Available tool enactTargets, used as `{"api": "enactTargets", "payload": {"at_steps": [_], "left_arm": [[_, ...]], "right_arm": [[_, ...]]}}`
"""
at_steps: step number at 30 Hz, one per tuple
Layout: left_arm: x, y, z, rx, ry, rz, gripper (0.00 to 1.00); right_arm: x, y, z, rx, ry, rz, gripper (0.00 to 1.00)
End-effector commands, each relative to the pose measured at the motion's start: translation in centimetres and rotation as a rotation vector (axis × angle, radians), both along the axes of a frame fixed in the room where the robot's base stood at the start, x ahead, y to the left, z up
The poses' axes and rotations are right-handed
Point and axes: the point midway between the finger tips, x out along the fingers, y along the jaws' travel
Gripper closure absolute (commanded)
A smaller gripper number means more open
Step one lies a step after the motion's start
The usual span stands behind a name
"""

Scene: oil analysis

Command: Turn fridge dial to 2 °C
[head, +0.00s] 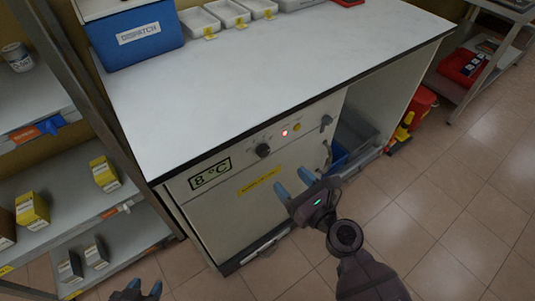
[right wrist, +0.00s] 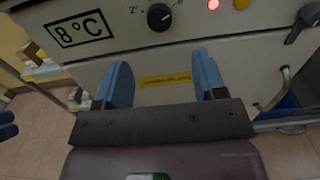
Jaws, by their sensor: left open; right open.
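The fridge (head: 235,220) is a cream cabinet under a white worktop. Its display (head: 210,174) reads 8 °C, and the same display shows in the right wrist view (right wrist: 80,28). The black dial (head: 263,150) sits right of the display; in the right wrist view the dial (right wrist: 159,17) has a "2" mark at its upper left. My right gripper (head: 292,186) is open and empty in front of the fridge, below and a little right of the dial, not touching it. Its blue fingers (right wrist: 162,80) stand apart below the dial. My left gripper (head: 142,289) is open, low at the bottom edge.
A red light (head: 285,133), a yellow button (head: 297,127) and a black latch (head: 326,121) share the panel. A yellow label (head: 259,181) is below. The worktop (head: 260,70) holds a blue dispatch box (head: 135,38) and white trays (head: 228,12). Shelves (head: 60,180) stand left; open floor lies right.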

Motion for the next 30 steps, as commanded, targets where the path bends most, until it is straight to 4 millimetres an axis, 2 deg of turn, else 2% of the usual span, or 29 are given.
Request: {"api": "enactTargets", "payload": {"at_steps": [15,22,30], "left_arm": [[-0.3,0.1,-0.5,0.000,0.009,0.004,0.57],[-0.2,0.2,-0.4,0.002,0.007,0.005,0.57],[-0.1,0.2,-0.2,0.001,0.003,0.005,0.57]], "right_arm": [[6.6,4.8,0.0,-0.003,-0.002,0.001,0.36],[7.9,5.7,0.0,-0.003,-0.002,0.000,0.36],[8.1,5.8,0.0,-0.004,-0.003,0.000,0.36]]}}
